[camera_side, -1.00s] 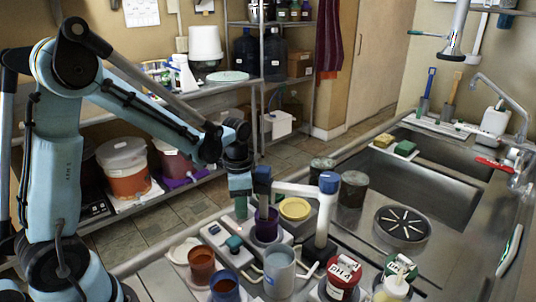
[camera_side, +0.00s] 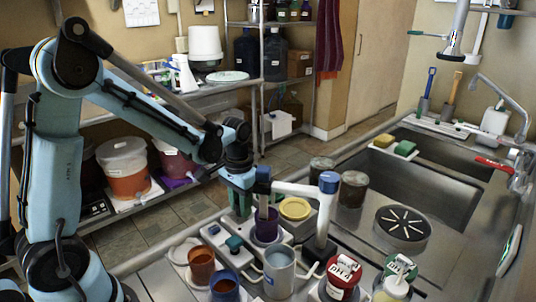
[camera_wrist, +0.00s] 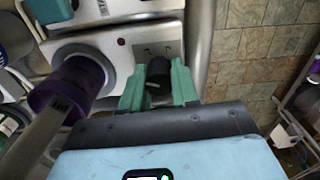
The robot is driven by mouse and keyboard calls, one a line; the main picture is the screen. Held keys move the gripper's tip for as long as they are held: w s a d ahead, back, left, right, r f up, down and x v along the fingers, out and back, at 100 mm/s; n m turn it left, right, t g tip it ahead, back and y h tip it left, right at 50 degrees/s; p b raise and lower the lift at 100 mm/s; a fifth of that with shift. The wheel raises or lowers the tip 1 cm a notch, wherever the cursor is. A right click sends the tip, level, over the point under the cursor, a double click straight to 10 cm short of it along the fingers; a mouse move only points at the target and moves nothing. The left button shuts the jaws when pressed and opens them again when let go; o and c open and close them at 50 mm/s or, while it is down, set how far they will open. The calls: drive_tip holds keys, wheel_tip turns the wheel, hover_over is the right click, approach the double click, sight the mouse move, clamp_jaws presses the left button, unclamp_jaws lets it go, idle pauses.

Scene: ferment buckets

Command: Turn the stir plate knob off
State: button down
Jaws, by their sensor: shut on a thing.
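The white stir plate (camera_wrist: 118,45) is in the wrist view, with a dark indicator and small markings on its panel. Its black knob (camera_wrist: 158,70) sits between the two teal fingers of my gripper (camera_wrist: 159,86), which is shut on it. In the side view my gripper (camera_side: 240,203) points down at the left end of the stir plate (camera_side: 283,236). The knob is hidden there behind the fingers. A purple vessel (camera_side: 266,225) stands on the plate, and also shows in the wrist view (camera_wrist: 72,85).
A grey mug (camera_side: 279,272), a brown cup (camera_side: 201,267) and a white-topped red pH bottle (camera_side: 343,277) stand close in front. The sink (camera_side: 430,190) lies to the right.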

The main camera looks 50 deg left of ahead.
drive_tip(key=shift+n, duration=2.3)
drive_tip(key=c, duration=0.8)
unclamp_jaws()
drive_tip(key=shift+c, duration=0.2)
wheel_tip(320, 180, up, 12)
